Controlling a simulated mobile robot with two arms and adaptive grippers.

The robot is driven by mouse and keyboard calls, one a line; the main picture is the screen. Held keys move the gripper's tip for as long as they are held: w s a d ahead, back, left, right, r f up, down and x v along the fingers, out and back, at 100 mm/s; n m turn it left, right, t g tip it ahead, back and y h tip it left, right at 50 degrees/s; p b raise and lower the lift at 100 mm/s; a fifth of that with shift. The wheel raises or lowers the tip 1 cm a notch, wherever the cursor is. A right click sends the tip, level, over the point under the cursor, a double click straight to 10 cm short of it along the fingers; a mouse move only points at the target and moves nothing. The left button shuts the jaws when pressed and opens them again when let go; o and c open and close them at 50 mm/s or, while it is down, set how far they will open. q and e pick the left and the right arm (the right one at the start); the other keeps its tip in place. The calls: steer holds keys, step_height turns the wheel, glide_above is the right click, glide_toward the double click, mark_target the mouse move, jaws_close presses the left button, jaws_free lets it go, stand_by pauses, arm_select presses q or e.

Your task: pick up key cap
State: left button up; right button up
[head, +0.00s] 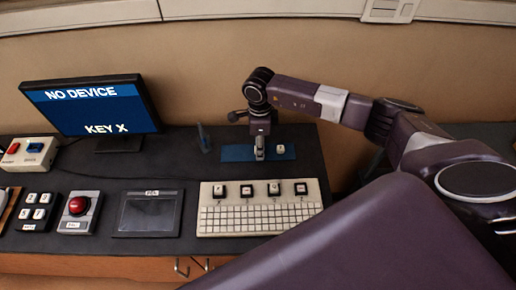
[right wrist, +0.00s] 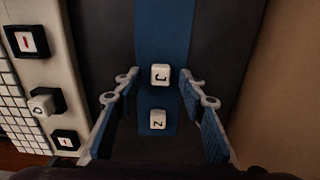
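A white key cap marked Z (right wrist: 157,119) lies on the blue mat (right wrist: 155,25) in the right wrist view. A second white cap (right wrist: 160,74), its letter like a J or L turned sideways, lies near my fingertips. One white cap (head: 280,149) shows on the mat (head: 236,153) in the head view, right of my right gripper (head: 260,153). The other seems hidden by the gripper. In the right wrist view my right gripper (right wrist: 160,84) is open and empty, fingers pointing down either side of the caps. I cannot tell the exact height. My left gripper is in neither view.
A white keyboard (head: 260,216) with several larger keys along its top stands in front of the mat. A monitor (head: 92,107) reads "NO DEVICE" and "KEY X". A dark tablet (head: 149,213), red button box (head: 79,211) and small keypad (head: 36,211) stand left. A wall is behind.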

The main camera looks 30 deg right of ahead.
steer(key=c, duration=0.8)
steer(key=shift+r, duration=0.1)
